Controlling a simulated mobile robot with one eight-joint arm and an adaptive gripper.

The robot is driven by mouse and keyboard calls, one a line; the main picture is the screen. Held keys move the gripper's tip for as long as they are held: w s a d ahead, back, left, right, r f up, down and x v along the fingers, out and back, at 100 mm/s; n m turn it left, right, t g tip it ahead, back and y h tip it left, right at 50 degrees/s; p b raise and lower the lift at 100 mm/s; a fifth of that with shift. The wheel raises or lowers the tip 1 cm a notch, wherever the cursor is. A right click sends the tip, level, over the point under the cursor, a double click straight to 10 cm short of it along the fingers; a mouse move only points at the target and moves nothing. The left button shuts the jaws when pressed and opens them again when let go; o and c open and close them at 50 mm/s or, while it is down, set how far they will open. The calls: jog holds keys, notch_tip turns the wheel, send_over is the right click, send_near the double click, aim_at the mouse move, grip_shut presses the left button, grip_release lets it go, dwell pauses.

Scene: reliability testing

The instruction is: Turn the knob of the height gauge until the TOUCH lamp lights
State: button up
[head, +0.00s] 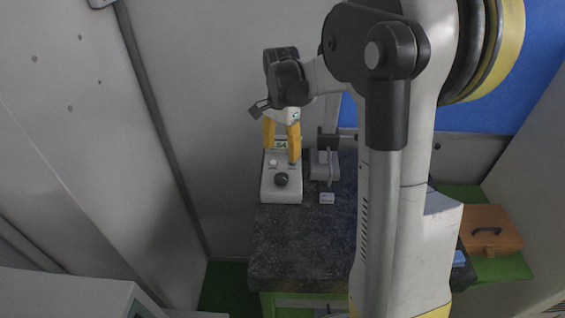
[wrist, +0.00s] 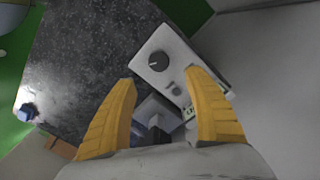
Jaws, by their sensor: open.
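The height gauge's control box (head: 282,194) is pale and stands on the dark granite slab. Its black knob (head: 281,179) faces up in the head view. In the wrist view the box (wrist: 168,43) and the knob (wrist: 158,61) lie beyond my fingertips, with the knob between their lines of reach. My gripper (head: 282,130) has yellow fingers and is above the back of the box, apart from the knob. In the wrist view my gripper (wrist: 160,76) is open with nothing between its fingertips. I cannot make out a lit lamp on the box.
A grey gauge stand (head: 322,165) is right of the box, with a small white block (head: 327,198) in front. The granite slab (head: 290,240) is clear toward the front. A wall stands close behind. An orange case (head: 490,230) is at right.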

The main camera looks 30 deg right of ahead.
aim_at(282, 177)
jog(key=shift+m, duration=0.9)
notch_tip(282, 177, down, 11)
jog(key=shift+s+f, duration=0.1)
jog(key=shift+s, duration=0.05)
jog(key=c, duration=1.2)
